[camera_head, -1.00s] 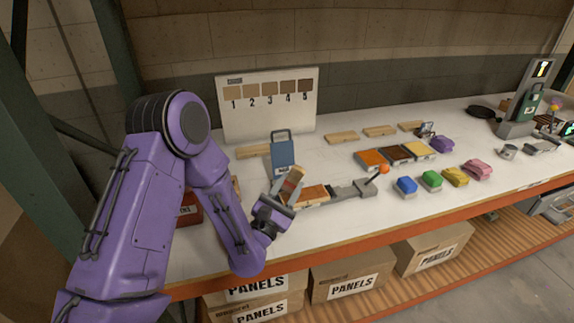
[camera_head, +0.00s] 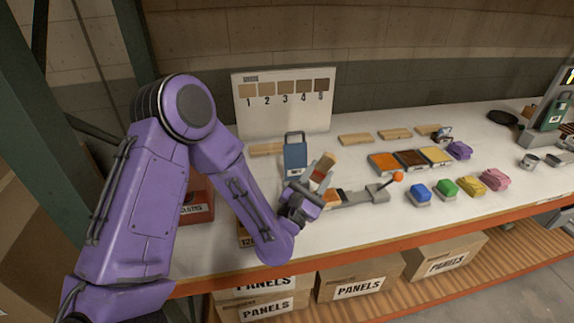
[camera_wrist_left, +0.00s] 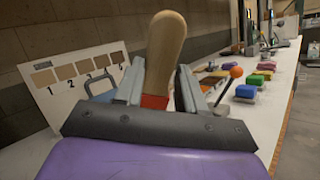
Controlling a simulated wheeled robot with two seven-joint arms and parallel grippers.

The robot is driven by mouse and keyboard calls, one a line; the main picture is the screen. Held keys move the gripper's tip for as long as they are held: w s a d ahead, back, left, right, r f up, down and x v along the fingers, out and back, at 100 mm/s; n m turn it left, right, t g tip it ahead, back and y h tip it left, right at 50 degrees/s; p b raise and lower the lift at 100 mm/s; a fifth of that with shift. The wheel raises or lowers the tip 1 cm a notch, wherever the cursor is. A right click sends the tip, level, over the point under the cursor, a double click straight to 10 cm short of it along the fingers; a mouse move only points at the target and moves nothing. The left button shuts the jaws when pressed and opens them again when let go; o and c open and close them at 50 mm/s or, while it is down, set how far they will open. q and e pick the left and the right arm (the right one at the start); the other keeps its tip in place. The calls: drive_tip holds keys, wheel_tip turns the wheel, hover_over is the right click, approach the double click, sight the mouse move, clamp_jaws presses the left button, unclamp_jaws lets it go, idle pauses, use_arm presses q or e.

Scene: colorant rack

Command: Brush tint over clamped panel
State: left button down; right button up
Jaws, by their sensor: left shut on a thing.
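My left gripper (camera_head: 319,181) is shut on a brush (camera_head: 326,164) with a pale wooden handle and a red band. The handle also shows upright between the fingers in the left wrist view (camera_wrist_left: 166,55). The gripper is over the left part of the orange-brown panel (camera_head: 335,196) and hides much of it. The panel lies at a grey clamp (camera_head: 376,194) with an orange-knobbed lever (camera_head: 397,177). The bristles are hidden, so I cannot tell whether they touch the panel. My right gripper is not in view.
A blue can (camera_head: 295,155) stands just behind the gripper. A board with numbered swatches (camera_head: 283,115) stands at the back. Orange, brown and yellow trays (camera_head: 410,160) and several coloured blocks (camera_head: 447,187) lie to the right. A red box (camera_head: 197,207) is partly behind my arm.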

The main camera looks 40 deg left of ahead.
sight(322, 160)
use_arm(q)
drive_tip(key=shift+w+r+p, duration=0.2)
drive_tip(key=shift+r+p, duration=0.35)
drive_tip(key=shift+r, duration=0.4)
drive_tip(key=shift+s+a+r+p, duration=0.15)
drive_tip(key=shift+r+p, duration=0.4)
drive_tip(key=shift+r, duration=0.2)
drive_tip(key=shift+f, duration=0.1)
